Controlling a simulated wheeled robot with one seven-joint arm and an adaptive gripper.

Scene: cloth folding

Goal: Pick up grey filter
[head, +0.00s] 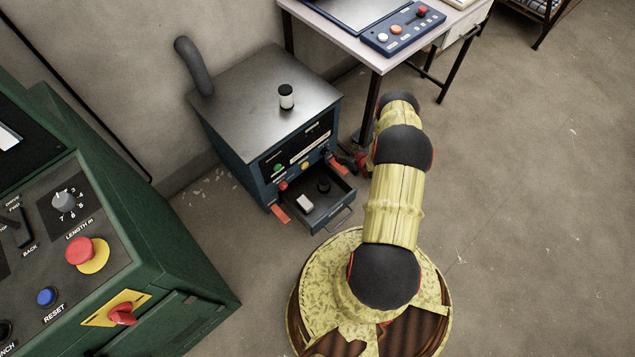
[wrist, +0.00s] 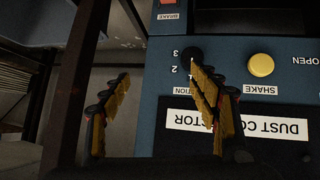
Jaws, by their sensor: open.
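A dust collector (head: 268,105), a dark blue cabinet with a metal top, stands against the wall in the head view. On its top is a small white cylinder with a black cap (head: 286,98). Its open drawer (head: 335,205) holds a light grey block (head: 305,203) and a dark round piece (head: 323,186). I cannot tell which of these is the grey filter. My gripper (head: 350,161) is beside the cabinet's front right edge, partly hidden by my arm. In the wrist view my gripper (wrist: 158,115) is open and empty, facing the upside-down front panel (wrist: 285,95).
A white-topped table (head: 360,50) with a control box (head: 405,28) stands behind on the right. A green machine (head: 150,230) with buttons fills the left. Orange pieces flank the drawer. The floor on the right is clear.

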